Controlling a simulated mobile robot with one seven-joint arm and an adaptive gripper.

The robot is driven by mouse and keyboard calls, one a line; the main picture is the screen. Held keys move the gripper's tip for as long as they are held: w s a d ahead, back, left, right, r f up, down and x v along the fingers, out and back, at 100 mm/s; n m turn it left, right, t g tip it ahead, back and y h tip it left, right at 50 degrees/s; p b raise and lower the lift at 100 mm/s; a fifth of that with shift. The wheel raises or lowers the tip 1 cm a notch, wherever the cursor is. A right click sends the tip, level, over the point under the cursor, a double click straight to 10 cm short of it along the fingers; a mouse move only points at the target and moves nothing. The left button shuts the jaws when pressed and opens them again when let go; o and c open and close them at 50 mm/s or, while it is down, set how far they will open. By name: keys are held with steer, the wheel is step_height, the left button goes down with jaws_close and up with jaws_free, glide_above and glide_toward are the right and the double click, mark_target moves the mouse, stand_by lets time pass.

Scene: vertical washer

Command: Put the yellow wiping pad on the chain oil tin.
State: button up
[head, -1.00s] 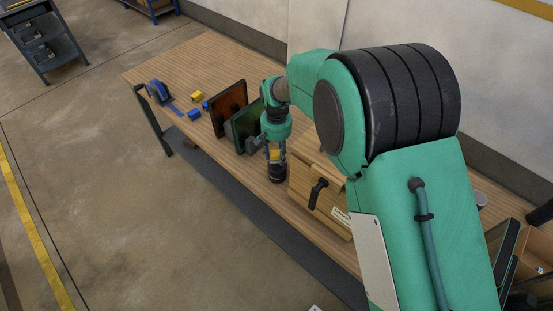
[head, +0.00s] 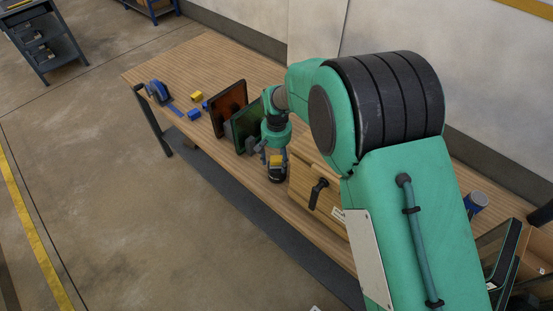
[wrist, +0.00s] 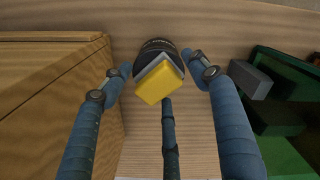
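The yellow wiping pad (wrist: 160,84), with a grey layer, lies on top of a dark round tin (wrist: 150,47) in the wrist view. The tin's lettering is too small to read, so I cannot confirm that it is the chain oil tin. In the head view the yellow pad (head: 276,160) sits above the dark tin (head: 276,178) on the bench. My gripper (head: 275,153) is directly over them. Its fingers are spread apart around the pad in the wrist view (wrist: 154,76), with gaps at the sides. The tin's lower part is hidden.
A wooden box with a black handle (head: 318,193) stands close right of the tin. Green and orange upright panels (head: 229,108) stand behind left. Blue parts (head: 194,114) and a yellow block (head: 197,95) lie farther left. A blue tin (head: 476,201) is at right.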

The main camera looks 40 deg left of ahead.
mark_target(276, 158)
step_height(276, 158, up, 12)
steer(key=p, duration=0.2)
steer(key=shift+r, duration=0.15)
stand_by(0.5)
stand_by(0.8)
